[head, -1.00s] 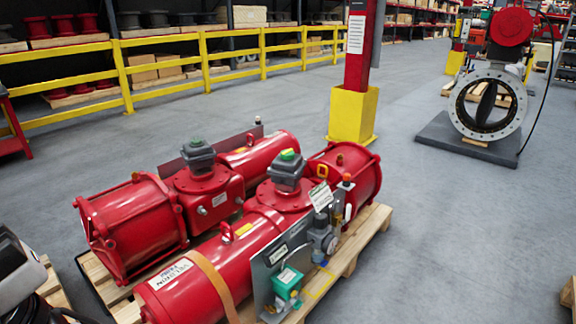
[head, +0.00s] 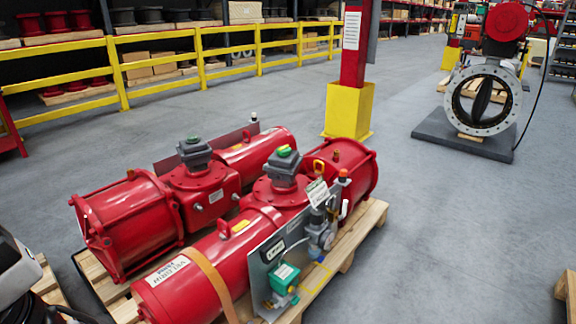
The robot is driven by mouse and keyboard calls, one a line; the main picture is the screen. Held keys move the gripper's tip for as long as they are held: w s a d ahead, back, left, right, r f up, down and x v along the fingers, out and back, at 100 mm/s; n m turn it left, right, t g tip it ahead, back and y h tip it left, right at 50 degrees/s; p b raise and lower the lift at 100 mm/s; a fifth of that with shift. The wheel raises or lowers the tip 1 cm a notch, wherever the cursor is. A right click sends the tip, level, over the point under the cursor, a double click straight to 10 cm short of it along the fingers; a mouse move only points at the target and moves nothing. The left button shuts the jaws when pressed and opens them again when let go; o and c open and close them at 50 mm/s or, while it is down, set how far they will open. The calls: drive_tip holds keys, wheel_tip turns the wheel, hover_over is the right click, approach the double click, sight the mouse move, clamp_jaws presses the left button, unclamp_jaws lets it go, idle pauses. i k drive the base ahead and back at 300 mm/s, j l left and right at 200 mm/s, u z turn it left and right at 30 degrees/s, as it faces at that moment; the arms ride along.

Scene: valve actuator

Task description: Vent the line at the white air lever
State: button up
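Two red valve actuators lie side by side on a wooden pallet in the head view. The nearer actuator (head: 205,285) carries a grey panel (head: 268,262) with a green box (head: 284,278), a round gauge and small fittings. A small white lever (head: 344,209) appears at the panel's right end, below an orange-red cap (head: 343,174); it is small, and its exact position is hard to tell. A white tag (head: 317,193) hangs beside it. My gripper is not in view.
The wooden pallet (head: 345,250) surrounds the actuators' base. A red post with a yellow foot (head: 348,108) stands just behind. A butterfly valve (head: 483,97) stands on a dark plate at right. Open grey floor (head: 450,230) lies to the right; a yellow railing (head: 160,68) runs behind.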

sight(344, 214)
drive_tip(key=i+l+z, duration=0.1)
drive_tip(key=i+l, duration=0.3)
drive_tip(key=i+l+z, duration=0.1)
drive_tip(key=i+l, duration=0.2)
drive_tip(key=i, duration=0.25)
drive_tip(key=i+l, duration=0.3)
drive_tip(key=i, duration=0.2)
drive_tip(key=i+l+z, duration=0.15)
drive_tip(key=i+l, duration=0.2)
drive_tip(key=i+l+z, duration=0.1)
drive_tip(key=i, duration=0.5)
drive_tip(key=l, duration=0.1)
